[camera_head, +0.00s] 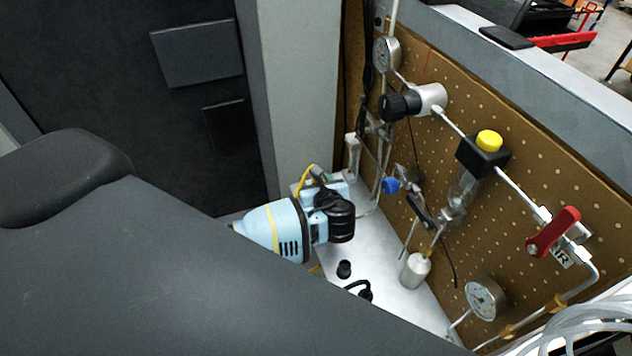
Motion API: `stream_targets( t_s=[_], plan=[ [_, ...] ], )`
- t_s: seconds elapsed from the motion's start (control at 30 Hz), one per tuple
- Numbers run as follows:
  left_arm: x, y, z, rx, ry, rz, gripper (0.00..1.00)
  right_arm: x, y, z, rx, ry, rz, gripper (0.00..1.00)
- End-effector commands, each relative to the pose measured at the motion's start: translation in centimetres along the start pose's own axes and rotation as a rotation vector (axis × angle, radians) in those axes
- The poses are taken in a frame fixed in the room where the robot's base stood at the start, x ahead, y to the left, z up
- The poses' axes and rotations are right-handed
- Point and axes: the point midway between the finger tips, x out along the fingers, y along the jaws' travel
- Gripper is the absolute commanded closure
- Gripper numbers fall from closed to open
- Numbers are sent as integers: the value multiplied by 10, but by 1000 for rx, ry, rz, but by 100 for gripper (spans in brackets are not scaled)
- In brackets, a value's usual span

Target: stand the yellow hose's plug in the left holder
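A thin yellow line (305,180), which may be the yellow hose, curves up behind the light blue motor unit (270,229). A small yellow bit also shows at the motor's lower edge. I cannot make out the hose's plug or the left holder. A large dark grey shape, probably my own arm, fills the lower left and covers much of the work area. Neither of my grippers shows in this view.
A small black cap (344,269) and a black looped cable (360,289) are on the light base plate (385,310). A brown pegboard (560,200) on the right carries gauges, a red-handled valve (553,232) and a yellow-topped block (483,153). Clear hoses (585,325) lie at lower right.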

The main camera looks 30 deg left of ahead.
Motion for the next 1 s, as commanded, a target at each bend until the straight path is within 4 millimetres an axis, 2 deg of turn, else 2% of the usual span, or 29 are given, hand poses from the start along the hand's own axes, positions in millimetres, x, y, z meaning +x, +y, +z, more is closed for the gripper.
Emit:
stream_targets(
  t_s=[0.03,0.3,0.37,1.0],
  plan=[
    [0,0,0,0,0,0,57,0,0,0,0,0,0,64],
    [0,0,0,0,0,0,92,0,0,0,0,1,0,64],
    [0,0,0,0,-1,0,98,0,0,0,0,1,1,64],
    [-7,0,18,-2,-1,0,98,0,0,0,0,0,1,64]
  ],
)
